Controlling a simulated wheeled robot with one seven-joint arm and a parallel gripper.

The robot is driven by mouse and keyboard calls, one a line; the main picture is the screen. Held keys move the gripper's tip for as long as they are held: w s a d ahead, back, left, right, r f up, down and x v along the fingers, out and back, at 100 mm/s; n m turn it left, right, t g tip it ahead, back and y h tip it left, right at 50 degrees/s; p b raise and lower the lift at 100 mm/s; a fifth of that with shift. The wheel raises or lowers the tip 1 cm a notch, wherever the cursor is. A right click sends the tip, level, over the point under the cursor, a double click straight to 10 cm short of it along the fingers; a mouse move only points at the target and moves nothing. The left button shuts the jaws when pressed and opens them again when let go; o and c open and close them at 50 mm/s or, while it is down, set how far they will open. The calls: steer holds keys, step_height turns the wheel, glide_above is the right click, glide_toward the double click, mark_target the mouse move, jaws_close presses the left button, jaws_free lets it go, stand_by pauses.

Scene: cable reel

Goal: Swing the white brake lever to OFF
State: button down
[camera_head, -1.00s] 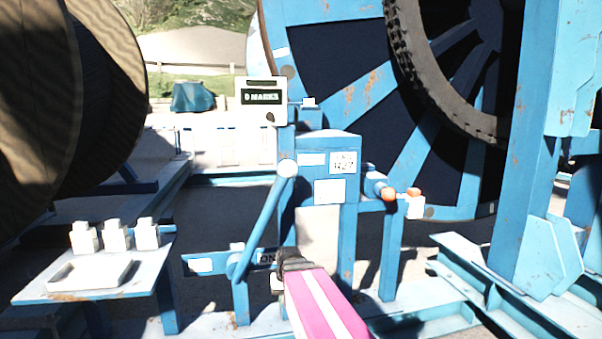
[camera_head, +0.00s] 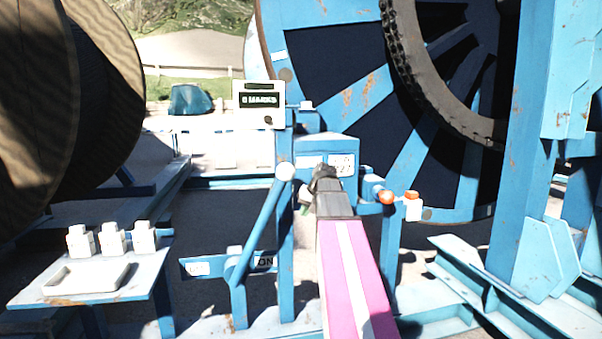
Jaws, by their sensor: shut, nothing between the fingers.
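The brake lever is a blue bar (camera_head: 262,222) with a white round knob (camera_head: 286,172) at its top. It leans up to the right from its pivot, above a plate whose ON label (camera_head: 265,262) is at the right end. A white label (camera_head: 197,268) at the plate's left end is too small to read. My gripper (camera_head: 324,178) is shut and empty, at about the knob's height in the picture and just right of it. A small gap shows between them; the depth gap is hard to tell. My pink and white arm reaches up from below.
A small table (camera_head: 95,287) with several white blocks is at left. A big blue reel (camera_head: 345,90) fills the back.

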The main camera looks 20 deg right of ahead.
steer(key=d+r+t, duration=0.1)
steer(key=d+r, duration=0.3)
steer(key=r, duration=0.6)
steer(key=d+r+t+y, duration=0.1)
steer(key=d+r, duration=0.3)
steer(key=r, duration=0.6)
steer(key=shift+r, duration=0.3)
steer(key=w+a+f, duration=0.6)
steer(key=a+f, duration=0.1)
steer(key=shift+w+a, duration=0.15)
steer(key=shift+a, duration=0.05)
